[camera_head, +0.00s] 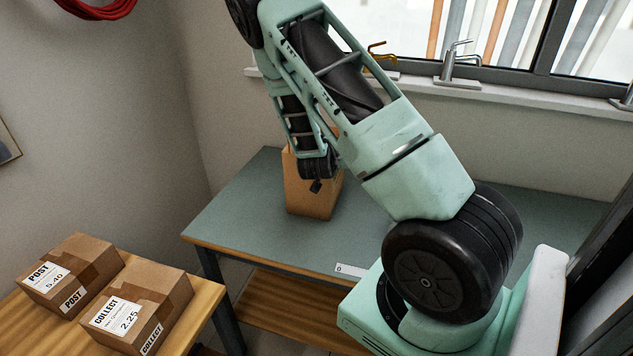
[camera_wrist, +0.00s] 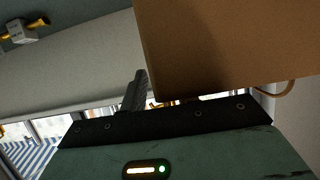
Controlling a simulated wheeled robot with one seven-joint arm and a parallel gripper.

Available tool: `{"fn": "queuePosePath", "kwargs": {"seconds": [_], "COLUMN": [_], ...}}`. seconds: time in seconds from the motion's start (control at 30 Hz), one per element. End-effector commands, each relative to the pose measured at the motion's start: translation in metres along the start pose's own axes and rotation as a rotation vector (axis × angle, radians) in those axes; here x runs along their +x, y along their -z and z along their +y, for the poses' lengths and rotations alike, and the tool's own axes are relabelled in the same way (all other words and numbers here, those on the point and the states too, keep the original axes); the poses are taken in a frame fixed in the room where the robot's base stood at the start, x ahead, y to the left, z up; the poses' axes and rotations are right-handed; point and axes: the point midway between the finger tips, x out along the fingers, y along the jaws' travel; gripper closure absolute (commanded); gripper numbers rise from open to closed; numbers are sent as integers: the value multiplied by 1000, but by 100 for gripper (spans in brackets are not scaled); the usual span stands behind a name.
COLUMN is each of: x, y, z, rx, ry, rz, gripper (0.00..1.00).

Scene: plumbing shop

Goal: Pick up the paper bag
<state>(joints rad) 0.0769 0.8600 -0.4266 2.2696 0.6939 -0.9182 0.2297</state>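The brown paper bag (camera_head: 309,200) stands upright on the grey-green table in the head view, partly hidden behind my arm. My gripper (camera_head: 316,184) hangs in front of the bag, its dark tip overlapping the bag's face. In the wrist view the bag (camera_wrist: 235,45) fills the upper right, very near, with a curved handle (camera_wrist: 285,90) at its right edge. One dark finger (camera_wrist: 133,92) shows just left of the bag's edge. The other finger is hidden, so I cannot tell whether the gripper is open or shut, or touching the bag.
The table (camera_head: 240,215) is clear left of the bag, with a small white label (camera_head: 350,271) on its front edge. Two cardboard parcels (camera_head: 70,275) (camera_head: 138,307) sit on a wooden table at lower left. Taps (camera_head: 458,66) stand on the windowsill behind.

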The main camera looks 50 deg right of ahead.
Motion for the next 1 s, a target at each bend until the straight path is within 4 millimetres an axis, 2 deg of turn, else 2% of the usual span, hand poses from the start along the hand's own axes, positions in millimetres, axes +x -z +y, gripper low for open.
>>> {"fn": "queuePosePath", "kwargs": {"seconds": [0.1,0.3,0.33,0.43,0.83,1.0], "x": [7,8,8,7,7,4], "y": [0,-1,-1,-1,0,8], "z": [0,0,0,0,0,-1], "rx": [-1,0,0,0,0,2], "ry": [0,1,1,1,1,2], "rz": [-1,-1,-1,-1,0,1], "gripper": [70,70,72,100,100,100]}}
